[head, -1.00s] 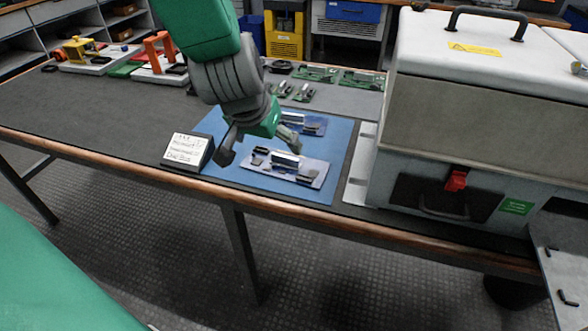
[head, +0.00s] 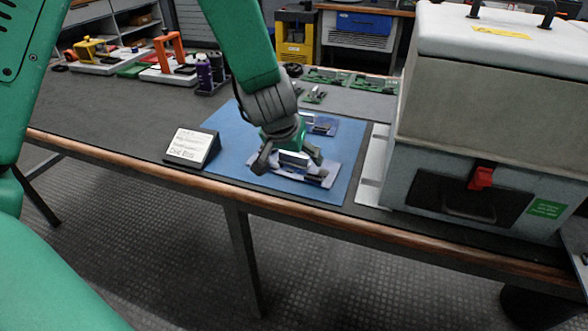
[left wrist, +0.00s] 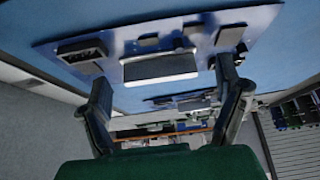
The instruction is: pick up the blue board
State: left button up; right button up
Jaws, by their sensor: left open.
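A blue board (head: 328,172) with a silver block and dark parts lies on the front of a blue mat (head: 229,138). A second, similar blue board (head: 323,124) lies behind it, partly hidden by my left gripper (head: 291,163). My left gripper is open and points down over the front board, with a finger toward each side of its silver block. In the left wrist view the front board (left wrist: 115,46) fills the top, with the open fingers (left wrist: 163,80) in front of it. I cannot tell whether the fingers touch it. My right gripper is out of view.
A small sign (head: 190,148) stands left of the mat. A large grey-white machine (head: 480,120) with a red latch stands close on the right. Green boards (head: 375,83) and purple bottles (head: 206,74) are at the back.

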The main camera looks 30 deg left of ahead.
aim_at(294, 154)
pick_arm(q)
jog(key=shift+w+a+f, duration=0.1)
jog(key=shift+w+f, duration=0.2)
jog(key=shift+f, duration=0.25)
jog(key=shift+r, duration=0.1)
jog(key=c, duration=1.4)
notch_tip(294, 154, up, 10)
jog(key=p, duration=0.5)
